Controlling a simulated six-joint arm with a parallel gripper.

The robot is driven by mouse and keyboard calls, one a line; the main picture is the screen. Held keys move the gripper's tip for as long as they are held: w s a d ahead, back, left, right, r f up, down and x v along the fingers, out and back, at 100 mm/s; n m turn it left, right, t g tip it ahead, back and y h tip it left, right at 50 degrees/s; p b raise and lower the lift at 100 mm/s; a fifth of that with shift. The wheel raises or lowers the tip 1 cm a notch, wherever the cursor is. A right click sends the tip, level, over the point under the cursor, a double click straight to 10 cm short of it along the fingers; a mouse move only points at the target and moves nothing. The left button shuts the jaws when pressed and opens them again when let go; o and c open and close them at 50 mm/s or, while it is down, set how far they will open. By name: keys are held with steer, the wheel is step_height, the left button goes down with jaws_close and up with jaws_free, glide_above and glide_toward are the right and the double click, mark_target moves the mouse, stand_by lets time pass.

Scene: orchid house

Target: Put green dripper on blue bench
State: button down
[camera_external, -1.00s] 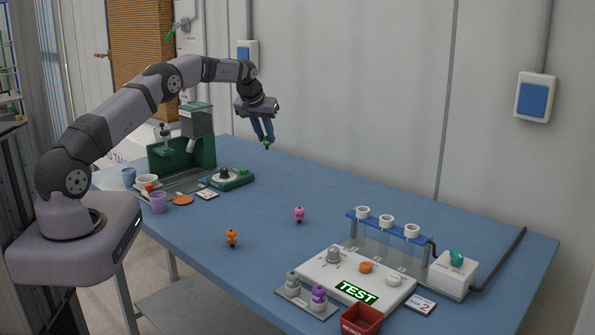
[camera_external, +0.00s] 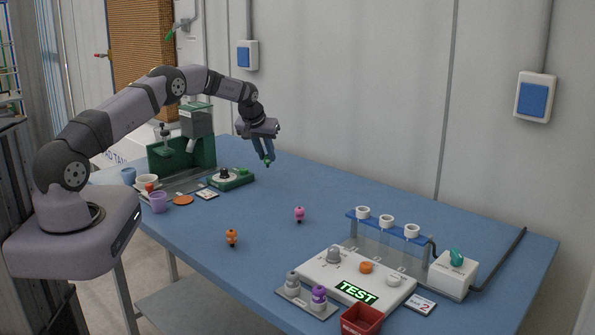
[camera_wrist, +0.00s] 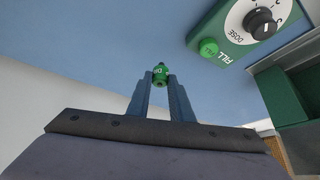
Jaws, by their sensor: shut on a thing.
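My gripper (camera_external: 266,160) is shut on the green dripper (camera_external: 267,164), a small green piece at its fingertips. The wrist view shows the green dripper (camera_wrist: 160,75) between the two blue fingers of my gripper (camera_wrist: 161,84). The blue bench (camera_external: 330,190) lies below. In the external view the dripper is over the far part of the bench, right of the green dosing unit. I cannot tell exactly how far it is above the surface.
The green dosing unit (camera_external: 231,178) with its dial stands left of my gripper. An orange dripper (camera_external: 232,237) and a pink dripper (camera_external: 299,214) stand nearer the front. A white test panel (camera_external: 350,275) is at right. The bench between is clear.

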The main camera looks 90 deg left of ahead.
mark_target(266, 162)
steer(key=shift+f+p, duration=0.6)
steer(key=shift+f, duration=1.25)
steer(key=shift+f, duration=0.15)
steer(key=c, duration=1.6)
jaws_free()
steer(key=shift+r, duration=0.2)
steer(key=shift+v, duration=0.8)
steer(key=b+v, duration=0.3)
steer(key=v, duration=0.7)
steer(key=shift+s+d+r, duration=0.1)
steer(key=shift+r, duration=0.05)
